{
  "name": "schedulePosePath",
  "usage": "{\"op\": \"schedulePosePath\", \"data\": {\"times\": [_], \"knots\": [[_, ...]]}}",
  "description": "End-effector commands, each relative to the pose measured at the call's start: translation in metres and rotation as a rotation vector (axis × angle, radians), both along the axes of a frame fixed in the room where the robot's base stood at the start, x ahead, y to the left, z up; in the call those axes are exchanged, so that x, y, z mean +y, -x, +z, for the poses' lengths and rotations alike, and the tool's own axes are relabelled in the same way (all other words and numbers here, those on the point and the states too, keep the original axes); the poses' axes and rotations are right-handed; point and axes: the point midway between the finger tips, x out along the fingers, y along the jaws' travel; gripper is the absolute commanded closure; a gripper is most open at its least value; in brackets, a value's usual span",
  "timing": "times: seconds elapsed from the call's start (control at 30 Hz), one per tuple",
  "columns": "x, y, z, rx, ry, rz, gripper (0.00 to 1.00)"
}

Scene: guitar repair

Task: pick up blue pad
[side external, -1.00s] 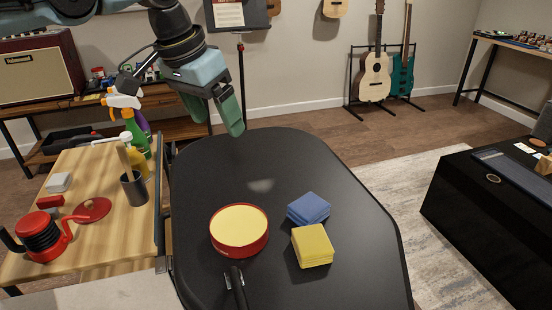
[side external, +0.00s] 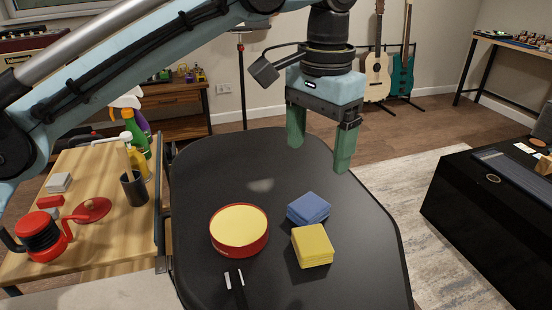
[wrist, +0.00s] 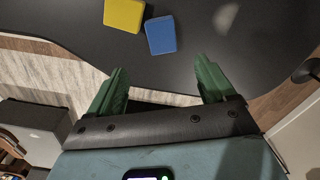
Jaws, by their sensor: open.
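The blue pad (side external: 309,208) lies on the black table (side external: 205,175), right of its middle in the side view. It also shows in the wrist view (wrist: 161,35), ahead of the fingers. The yellow pad (side external: 312,246) lies beside it, nearer the side camera, and shows in the wrist view (wrist: 124,14). My gripper (side external: 319,160) is open and empty, with its green fingers pointing down above the far part of the table. It is apart from the blue pad. In the wrist view my gripper (wrist: 158,80) has its fingers spread wide.
A round red tin with a yellow top (side external: 239,230) stands left of the pads, with a black handle-like item (side external: 234,285) in front. A wooden side table (side external: 85,215) at left holds bottles, a dark cup and a red pot. The black table's far part is clear.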

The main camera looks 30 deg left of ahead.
Motion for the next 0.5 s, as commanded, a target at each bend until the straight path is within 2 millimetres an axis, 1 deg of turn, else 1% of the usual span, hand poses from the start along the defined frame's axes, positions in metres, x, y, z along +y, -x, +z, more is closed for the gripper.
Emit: {"op": "schedulePosePath", "data": {"times": [0.17, 0.4, 0.5], "knots": [[0.001, 0.0, -0.017, -0.001, 0.0, 0.0, 0.17], [0.001, 0.0, -0.046, -0.001, 0.0, 0.0, 0.17], [0.001, 0.0, -0.054, -0.001, 0.0, 0.0, 0.17]]}}
